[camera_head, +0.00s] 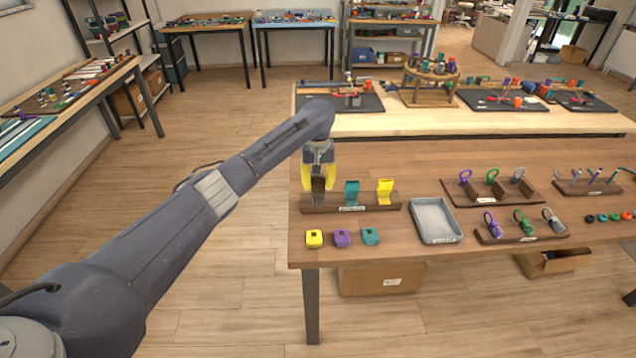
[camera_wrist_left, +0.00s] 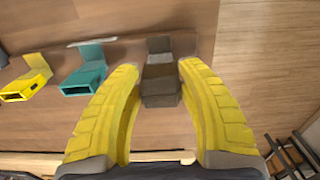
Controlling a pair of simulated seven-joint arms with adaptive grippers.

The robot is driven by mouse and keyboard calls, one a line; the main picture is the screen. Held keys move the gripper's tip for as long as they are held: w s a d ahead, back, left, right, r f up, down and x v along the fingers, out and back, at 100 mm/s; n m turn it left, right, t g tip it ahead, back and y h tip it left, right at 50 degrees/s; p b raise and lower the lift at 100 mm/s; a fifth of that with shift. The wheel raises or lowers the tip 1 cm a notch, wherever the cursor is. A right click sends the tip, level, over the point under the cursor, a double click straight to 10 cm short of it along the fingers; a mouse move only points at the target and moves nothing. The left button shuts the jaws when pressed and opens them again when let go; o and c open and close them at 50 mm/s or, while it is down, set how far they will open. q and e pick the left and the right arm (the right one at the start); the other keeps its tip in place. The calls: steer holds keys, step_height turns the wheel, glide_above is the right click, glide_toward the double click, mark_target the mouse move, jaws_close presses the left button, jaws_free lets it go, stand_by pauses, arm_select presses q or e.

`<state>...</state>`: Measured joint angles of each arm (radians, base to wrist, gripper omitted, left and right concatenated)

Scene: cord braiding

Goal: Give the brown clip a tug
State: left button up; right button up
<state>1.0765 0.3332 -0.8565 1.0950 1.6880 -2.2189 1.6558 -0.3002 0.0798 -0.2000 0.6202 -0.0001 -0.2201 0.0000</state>
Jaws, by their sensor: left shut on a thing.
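The brown clip (camera_head: 318,188) stands at the left end of a dark wooden rack (camera_head: 362,208) on the table. In the left wrist view the brown clip (camera_wrist_left: 160,88) sits between the two yellow fingertips. My left gripper (camera_head: 318,172) comes down on it from above and is shut on it; the wrist view also shows its fingers (camera_wrist_left: 159,68) on either side. A teal clip (camera_head: 352,190) and a yellow clip (camera_head: 385,189) stand on the same rack to the right. They also show in the wrist view, teal (camera_wrist_left: 86,78) and yellow (camera_wrist_left: 28,87). My right gripper is not in view.
Yellow (camera_head: 314,238), purple (camera_head: 342,238) and teal (camera_head: 371,236) blocks lie in front of the rack. A grey tray (camera_head: 435,236) lies to the right. Further right are racks with rings (camera_head: 492,191) and carabiner-like pieces (camera_head: 520,234). The table's left edge is close to the brown clip.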

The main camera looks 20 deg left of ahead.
mark_target(318, 177)
arm_select(q)
steer(key=c, duration=0.4)
steer(key=shift+r, duration=0.15)
stand_by(0.9)
steer(key=shift+a, duration=0.1)
steer(key=o, duration=1.6)
steer(key=shift+r, duration=2.85)
steer(key=shift+w, duration=0.1)
